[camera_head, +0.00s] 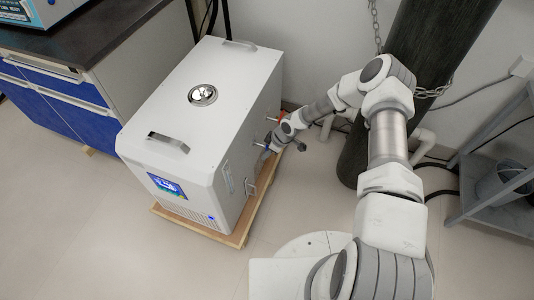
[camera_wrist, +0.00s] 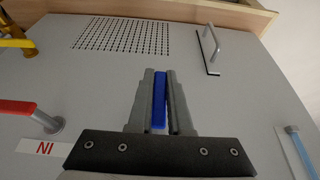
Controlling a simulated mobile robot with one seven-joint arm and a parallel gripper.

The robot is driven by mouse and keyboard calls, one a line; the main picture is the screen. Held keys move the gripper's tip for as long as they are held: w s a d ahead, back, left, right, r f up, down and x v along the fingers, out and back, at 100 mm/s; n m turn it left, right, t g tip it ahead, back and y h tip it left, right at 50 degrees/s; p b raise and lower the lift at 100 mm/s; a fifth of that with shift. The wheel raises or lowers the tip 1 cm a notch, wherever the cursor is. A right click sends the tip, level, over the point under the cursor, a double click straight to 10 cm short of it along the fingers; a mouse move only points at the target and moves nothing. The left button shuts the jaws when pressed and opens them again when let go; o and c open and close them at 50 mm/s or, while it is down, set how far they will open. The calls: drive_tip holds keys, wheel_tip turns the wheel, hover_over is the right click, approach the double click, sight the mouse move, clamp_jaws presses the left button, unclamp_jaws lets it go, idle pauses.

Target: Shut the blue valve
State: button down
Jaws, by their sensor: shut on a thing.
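The blue valve handle (camera_wrist: 159,97) is a narrow blue lever on the side panel of the white chiller box (camera_wrist: 235,105). In the wrist view it stands lengthwise between the two grey fingers of my gripper (camera_wrist: 161,74), which is shut on it. The valve's base is hidden by the fingers and the gripper body. In the head view my gripper (camera_head: 268,150) is low against the right side of the white box (camera_head: 205,95). A small blue bit shows beside it there, mostly covered by my arm.
A red handle (camera_wrist: 28,110) lies left of my gripper, and a yellow fitting (camera_wrist: 18,44) is further up. A metal grab handle (camera_wrist: 211,50) is at upper right. The box stands on a wooden pallet (camera_head: 197,231). A dark chained cylinder (camera_head: 425,55) and a grey rack (camera_head: 490,215) are right.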

idle(0.4)
drive_tip(key=c, duration=0.8)
unclamp_jaws()
drive_tip(key=shift+c, duration=0.2)
drive_tip(key=p+v, duration=0.6)
drive_tip(key=v, duration=1.1)
drive_tip(key=shift+d, duration=0.25)
drive_tip(key=shift+r, duration=0.1)
